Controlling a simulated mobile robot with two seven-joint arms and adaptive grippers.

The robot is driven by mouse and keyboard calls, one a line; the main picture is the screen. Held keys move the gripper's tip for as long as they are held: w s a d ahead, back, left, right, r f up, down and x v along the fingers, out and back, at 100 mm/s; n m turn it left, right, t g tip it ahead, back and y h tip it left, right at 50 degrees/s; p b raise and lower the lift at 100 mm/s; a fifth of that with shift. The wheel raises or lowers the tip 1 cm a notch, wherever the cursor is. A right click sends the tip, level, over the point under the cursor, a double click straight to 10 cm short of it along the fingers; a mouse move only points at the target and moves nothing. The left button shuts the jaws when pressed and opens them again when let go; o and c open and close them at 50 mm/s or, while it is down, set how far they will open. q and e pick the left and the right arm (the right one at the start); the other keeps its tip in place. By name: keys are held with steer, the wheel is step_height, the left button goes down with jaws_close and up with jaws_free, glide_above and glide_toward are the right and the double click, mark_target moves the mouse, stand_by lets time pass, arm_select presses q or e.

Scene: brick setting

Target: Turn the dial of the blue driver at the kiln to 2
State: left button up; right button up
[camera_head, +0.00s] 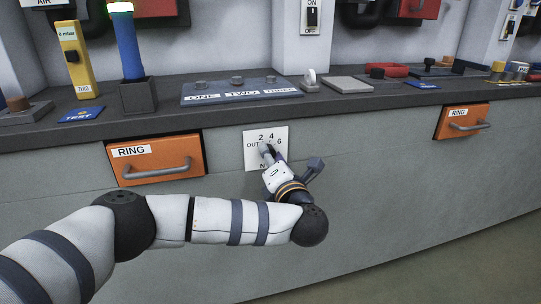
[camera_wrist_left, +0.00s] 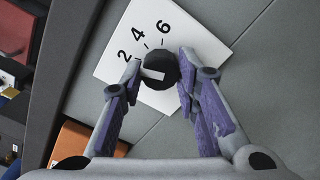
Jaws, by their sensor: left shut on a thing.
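A white dial plate (camera_head: 253,160) is on the grey bench front, with 2, 4, 6 and OUT printed around a dial. In the left wrist view its black round dial (camera_wrist_left: 160,62) has a pale pointer mark facing left, roughly toward the 2; the exact setting is unclear. My left gripper (camera_head: 266,151) is at the plate, its two fingers (camera_wrist_left: 159,75) shut on either side of the dial. The OUT mark is hidden in the wrist view. A blue driver-like cylinder (camera_head: 128,50) with a green top stands upright in a dark holder. My right gripper is not in view.
Orange RING drawers (camera_head: 130,172) with handles flank the plate, the other RING drawer (camera_head: 462,126) being farther right. The bench top above holds a panel marked ONE, TWO, THREE (camera_head: 240,89), a yellow gauge (camera_head: 74,60) and a dark holder (camera_head: 138,97).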

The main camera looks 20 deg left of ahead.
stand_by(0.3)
arm_select(q)
steer(key=o, duration=1.2)
steer(key=shift+c, duration=0.2)
steer(key=v, duration=1.2)
